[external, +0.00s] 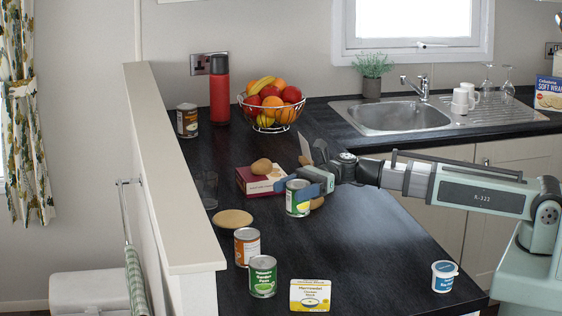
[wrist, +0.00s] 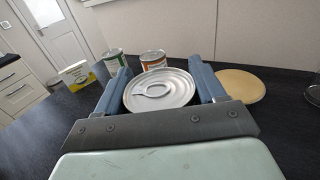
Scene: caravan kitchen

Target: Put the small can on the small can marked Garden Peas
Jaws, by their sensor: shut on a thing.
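My gripper (external: 305,186) is shut on a small can (external: 298,204) with a green, white and yellow label. The can is upright, over the counter behind the Garden Peas can; I cannot tell whether its base touches the counter. In the wrist view its silver ring-pull lid (wrist: 160,90) lies between my two fingers. The small can marked Garden Peas (external: 263,280) has a green label and stands upright near the counter's front left, with its top clear. It also shows beyond my gripper in the wrist view (wrist: 114,63).
An orange-labelled can (external: 247,248) stands just behind and left of the Garden Peas can. A yellow-and-white packet (external: 310,296) stands to its right. A tan round board (external: 233,218), a glass (external: 207,190) and a dark red box (external: 258,182) are nearby. The counter's right front is mostly clear.

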